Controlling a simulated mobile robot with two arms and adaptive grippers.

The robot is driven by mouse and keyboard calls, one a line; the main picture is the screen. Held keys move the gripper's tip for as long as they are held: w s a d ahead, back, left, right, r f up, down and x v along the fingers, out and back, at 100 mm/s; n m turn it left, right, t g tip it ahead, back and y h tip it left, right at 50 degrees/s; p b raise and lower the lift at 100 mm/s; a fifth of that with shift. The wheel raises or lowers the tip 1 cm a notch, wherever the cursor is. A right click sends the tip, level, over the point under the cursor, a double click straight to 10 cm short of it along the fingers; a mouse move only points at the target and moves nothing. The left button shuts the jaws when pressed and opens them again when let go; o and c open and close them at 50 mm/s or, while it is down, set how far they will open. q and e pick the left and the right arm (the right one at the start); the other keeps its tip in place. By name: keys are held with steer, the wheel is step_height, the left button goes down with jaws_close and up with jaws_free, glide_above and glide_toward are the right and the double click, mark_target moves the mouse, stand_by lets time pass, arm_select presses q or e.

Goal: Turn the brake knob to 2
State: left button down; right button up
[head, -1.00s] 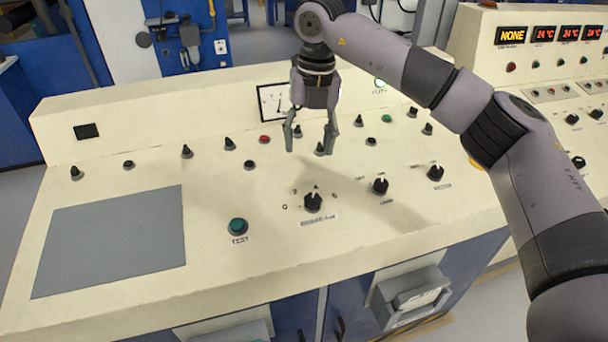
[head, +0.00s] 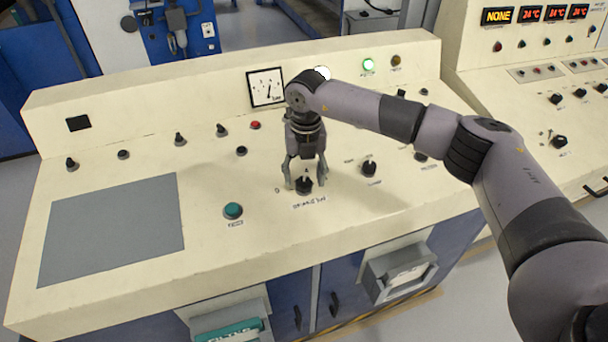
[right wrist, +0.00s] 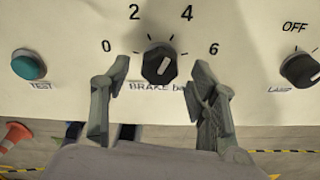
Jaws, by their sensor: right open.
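The brake knob (head: 304,186) is a black rotary knob on the cream sloped console. In the right wrist view the brake knob (right wrist: 160,66) sits inside a printed scale of 0, 2, 4 and 6, and its white line points up and slightly right, towards 4. My right gripper (head: 306,184) is open above the knob. In the right wrist view the fingers of my right gripper (right wrist: 161,70) stand left and right of the knob, with a gap on each side. My left gripper is not in view.
A green TEST button (head: 233,210) lies left of the brake knob, and the lamp knob (head: 369,169) lies to its right. Small switches line the panel behind. A flat grey plate (head: 110,230) fills the left. A dial gauge (head: 266,88) is at the back.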

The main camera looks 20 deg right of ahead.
steer(key=shift+f, duration=0.8)
steer(key=shift+c, duration=0.3)
steer(key=c, duration=1.1)
